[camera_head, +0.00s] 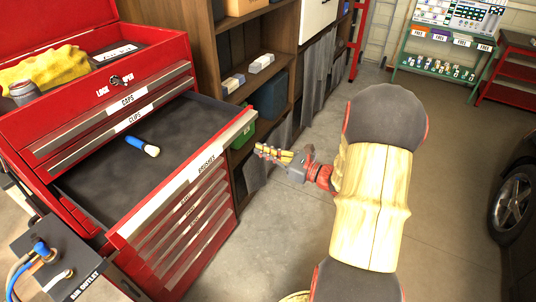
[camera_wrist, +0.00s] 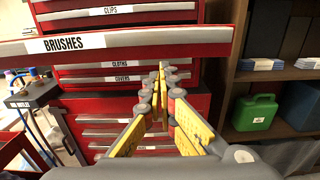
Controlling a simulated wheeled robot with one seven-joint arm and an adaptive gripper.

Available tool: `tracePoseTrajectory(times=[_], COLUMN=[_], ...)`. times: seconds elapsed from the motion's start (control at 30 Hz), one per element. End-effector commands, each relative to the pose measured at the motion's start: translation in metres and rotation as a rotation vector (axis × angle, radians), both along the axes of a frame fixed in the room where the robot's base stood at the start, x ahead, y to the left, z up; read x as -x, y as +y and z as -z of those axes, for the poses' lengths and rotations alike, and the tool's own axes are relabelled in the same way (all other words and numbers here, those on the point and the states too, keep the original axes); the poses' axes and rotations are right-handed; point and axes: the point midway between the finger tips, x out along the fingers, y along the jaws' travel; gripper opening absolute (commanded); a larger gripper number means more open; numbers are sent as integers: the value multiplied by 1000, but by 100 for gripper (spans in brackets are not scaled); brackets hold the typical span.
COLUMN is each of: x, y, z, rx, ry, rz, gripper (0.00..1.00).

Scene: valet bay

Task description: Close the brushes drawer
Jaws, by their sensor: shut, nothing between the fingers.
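The brushes drawer (camera_head: 185,185) is pulled well out of the red tool chest (camera_head: 160,245). A blue-handled brush (camera_head: 143,146) lies on its dark liner. In the wrist view the drawer front (camera_wrist: 140,42) with its BRUSHES label crosses the upper part of the picture. My gripper (camera_head: 272,152) is shut and empty, to the right of the drawer front and apart from it in the head view. In the wrist view my fingertips (camera_wrist: 163,68) point toward the chest, below the drawer front. I cannot tell the exact gap.
The caps and clips drawers (camera_head: 118,122) above are shut. An air outlet box (camera_head: 68,262) stands at the chest's left. Brown shelves (camera_head: 262,70) with a green can (camera_wrist: 252,112) stand to the right. The floor (camera_head: 265,225) beside the drawer is clear.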

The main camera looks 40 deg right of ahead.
Motion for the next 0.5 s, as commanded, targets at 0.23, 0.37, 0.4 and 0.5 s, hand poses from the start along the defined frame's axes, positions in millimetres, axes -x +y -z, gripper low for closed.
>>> tracePoseTrajectory(times=[0.23,0.37,0.4,0.5], x=[-46,-65,-70,-78], y=[19,25,27,29], z=[1,1,1,1], rx=[1,1,1,1], ry=[0,0,0,1], rz=[-5,-3,-4,-1], gripper=[0,0,0,0])
